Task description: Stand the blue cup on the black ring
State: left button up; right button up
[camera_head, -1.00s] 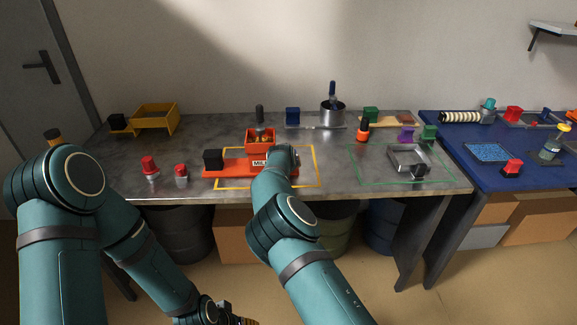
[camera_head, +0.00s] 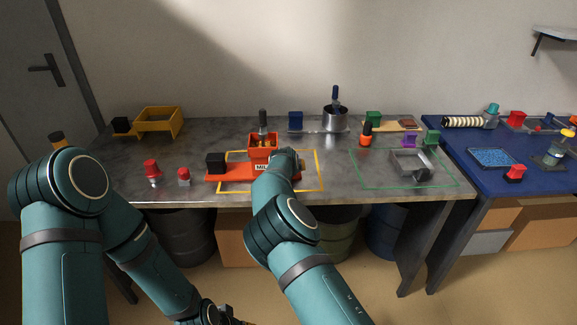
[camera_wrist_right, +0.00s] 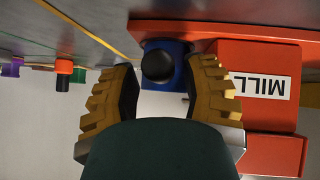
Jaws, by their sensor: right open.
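In the right wrist view, a blue object with a round black part in front (camera_wrist_right: 157,66), apparently the blue cup, is beside the orange mill (camera_wrist_right: 265,90). My right gripper (camera_wrist_right: 157,85) is open, with its yellow-ribbed fingers on either side of this object. I cannot tell whether they touch it. In the head view, my right wrist hides the cup, next to the orange mill (camera_head: 232,173). I cannot make out the black ring. My left gripper (camera_head: 232,320) is low at the bottom edge, mostly cut off.
Two red-topped pieces (camera_head: 153,172) stand left of the mill. At the back are a yellow tray (camera_head: 158,121), a blue block (camera_head: 296,120) and a metal pot (camera_head: 335,120). A grey frame (camera_head: 410,164) lies in the green outline at right.

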jog(key=p+v, duration=0.2)
jog(key=v, duration=0.9)
jog(key=s+d+f+m+g, duration=0.1)
jog(key=s+d+f+g, duration=0.2)
jog(key=s+d+f, duration=0.6)
jog(key=s+d+f+m+g, duration=0.2)
jog(key=s+d+f, duration=0.4)
jog(key=f, duration=0.5)
jog(key=s+a+f+g+y, duration=0.15)
jog(key=s+f, duration=0.25)
jog(key=s, duration=0.9)
jog(key=s+a+r+y, duration=0.1)
jog(key=s+a+y, duration=0.1)
jog(key=s, duration=0.4)
jog(key=s+a+r+g+y, duration=0.1)
jog(key=s+a+r+y, duration=0.1)
jog(key=s, duration=0.4)
jog(key=shift+s+a+r, duration=0.15)
jog(key=shift+s+a, duration=0.1)
jog(key=shift+a, duration=0.65)
